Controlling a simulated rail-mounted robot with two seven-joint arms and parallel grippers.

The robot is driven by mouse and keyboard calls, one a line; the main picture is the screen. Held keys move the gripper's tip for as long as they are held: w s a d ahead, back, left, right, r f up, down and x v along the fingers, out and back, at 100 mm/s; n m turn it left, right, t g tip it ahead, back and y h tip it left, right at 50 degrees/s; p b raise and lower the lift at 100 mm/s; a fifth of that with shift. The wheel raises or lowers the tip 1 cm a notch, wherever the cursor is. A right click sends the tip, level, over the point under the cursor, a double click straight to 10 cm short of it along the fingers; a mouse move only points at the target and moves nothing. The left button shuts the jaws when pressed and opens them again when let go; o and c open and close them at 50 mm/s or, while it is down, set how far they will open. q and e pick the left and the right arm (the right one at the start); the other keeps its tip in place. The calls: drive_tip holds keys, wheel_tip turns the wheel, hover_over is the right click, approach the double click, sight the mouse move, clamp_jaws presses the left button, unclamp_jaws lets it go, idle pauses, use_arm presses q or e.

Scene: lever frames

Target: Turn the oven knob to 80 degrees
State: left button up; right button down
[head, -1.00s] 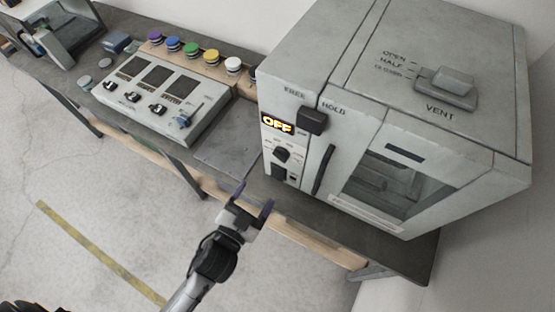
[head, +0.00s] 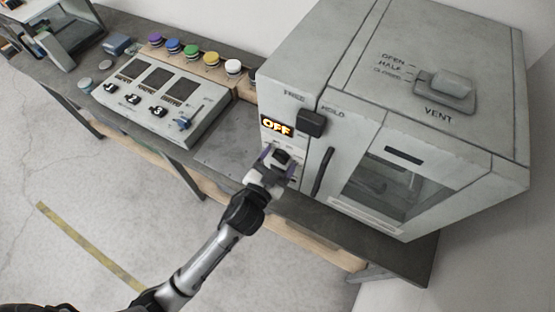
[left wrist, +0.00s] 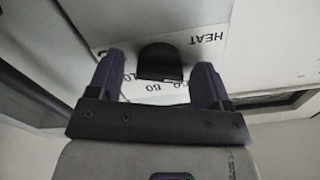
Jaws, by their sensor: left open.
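The oven (head: 330,75) is a grey box on the right of the bench. Its display (head: 277,127) reads OFF in the head view. The black oven knob (head: 282,156) is on the front panel below the display. My left gripper (head: 278,158) is open at the panel, with its purple fingers on either side of the knob. In the left wrist view the knob (left wrist: 160,62) lies between the two fingers of the left gripper (left wrist: 160,80), with gaps on both sides. The knob's lower part and some scale marks are partly hidden. My right gripper does not show.
A black slider (head: 311,123) marked FREE and HOLD and a dark door handle (head: 323,171) are close to the knob. A vent lever (head: 450,85) is on top. A control console (head: 165,95) and coloured buttons stand to the left.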

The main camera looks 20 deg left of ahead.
use_arm(q)
drive_tip(key=shift+c, duration=0.3)
drive_tip(key=c, duration=0.9)
drive_tip(key=shift+o, duration=0.2)
drive_tip(key=shift+r+m+p, duration=0.2)
drive_tip(key=shift+m+p, duration=1.15)
drive_tip(key=shift+m, duration=0.25)
drive_tip(key=m+p, duration=0.2)
drive_tip(key=m, duration=0.2)
drive_tip(key=shift+m, duration=0.3)
drive_tip(key=m+p, duration=0.2)
drive_tip(key=m, duration=0.3)
drive_tip(key=m+p, duration=0.1)
drive_tip(key=m, duration=0.2)
drive_tip(key=shift+f, duration=0.1)
drive_tip(key=shift+m, duration=0.9)
drive_tip(key=shift+p, duration=0.3)
